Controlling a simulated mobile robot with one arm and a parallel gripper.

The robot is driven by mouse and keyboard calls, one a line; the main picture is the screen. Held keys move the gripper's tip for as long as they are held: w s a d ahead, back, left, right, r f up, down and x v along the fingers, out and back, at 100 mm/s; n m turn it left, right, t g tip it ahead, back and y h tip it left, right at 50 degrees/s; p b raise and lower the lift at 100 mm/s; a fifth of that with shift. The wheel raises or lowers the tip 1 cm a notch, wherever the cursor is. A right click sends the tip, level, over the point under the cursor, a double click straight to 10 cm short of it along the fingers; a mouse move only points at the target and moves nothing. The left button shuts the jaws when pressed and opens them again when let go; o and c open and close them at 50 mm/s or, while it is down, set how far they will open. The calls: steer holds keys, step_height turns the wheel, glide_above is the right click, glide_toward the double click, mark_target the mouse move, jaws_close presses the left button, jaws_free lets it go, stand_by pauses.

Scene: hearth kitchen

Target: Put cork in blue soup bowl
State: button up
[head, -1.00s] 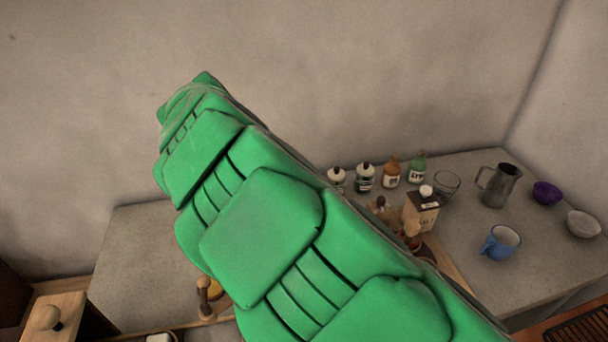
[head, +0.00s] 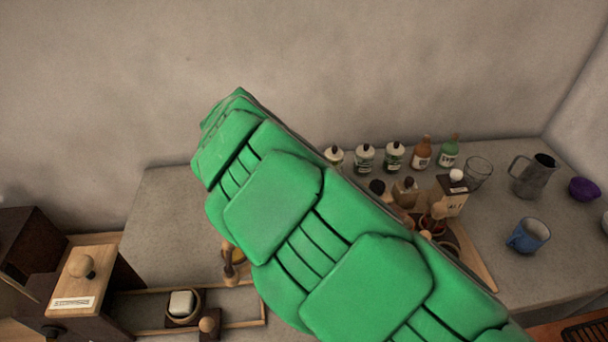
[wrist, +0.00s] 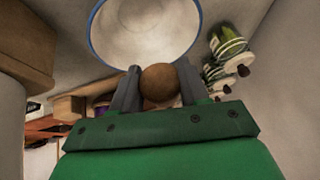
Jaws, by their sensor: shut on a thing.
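In the wrist view my gripper (wrist: 158,78) is shut on a round-topped brown thing, which I take to be the cork (wrist: 160,88). A wide pale bowl with a blue rim (wrist: 145,32), which looks like the blue soup bowl, lies just beyond the fingertips. The cork overlaps the near rim in the picture; I cannot tell its height above the bowl. In the head view my green arm reaches over the counter and hides the gripper, the cork and the bowl.
Several bottles (head: 394,156) line the back of the counter. A carton (head: 452,194), a glass (head: 478,172), a metal pitcher (head: 532,178), a blue mug (head: 528,235) and a purple bowl (head: 584,190) stand right. A wooden tray (head: 240,315) and a grinder-like box (head: 85,278) are at lower left.

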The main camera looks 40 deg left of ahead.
steer(key=shift+f, duration=3.35)
steer(key=o, duration=1.1)
steer(key=shift+r, duration=0.1)
steer(key=shift+r, duration=3.4)
